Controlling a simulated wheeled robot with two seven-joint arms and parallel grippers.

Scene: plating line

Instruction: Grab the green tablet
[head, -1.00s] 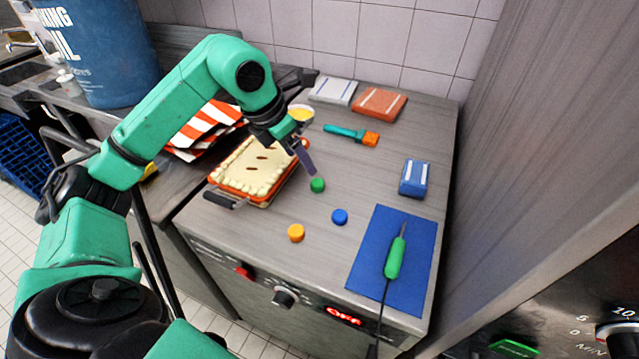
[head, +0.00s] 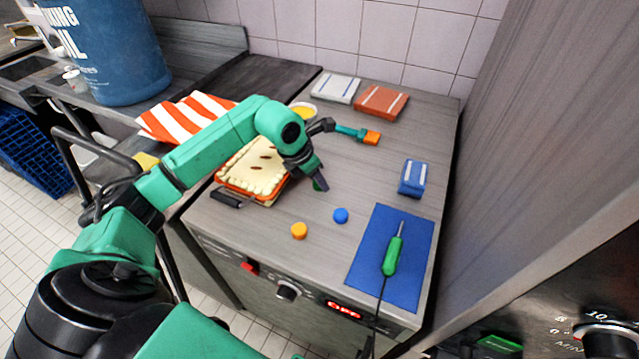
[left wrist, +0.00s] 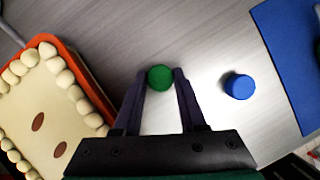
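The green tablet (left wrist: 160,77) is a small round piece between the two fingertips of my left gripper (left wrist: 160,80) in the left wrist view. The fingers lie against its two sides with no clear gap, so the gripper appears shut on it. In the head view the left gripper (head: 318,183) points down at the stove-side worktop, and the green tablet (head: 318,186) is mostly hidden by the fingers. I cannot tell any lift off the surface. My right gripper is not in view.
A blue tablet (head: 340,215) and an orange tablet (head: 299,231) lie close by. A pie in an orange dish (head: 232,187) stands left. A blue mat (head: 411,282) bears a green-handled tool (head: 391,256). A brush (head: 371,138) and a blue block (head: 412,178) lie beyond.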

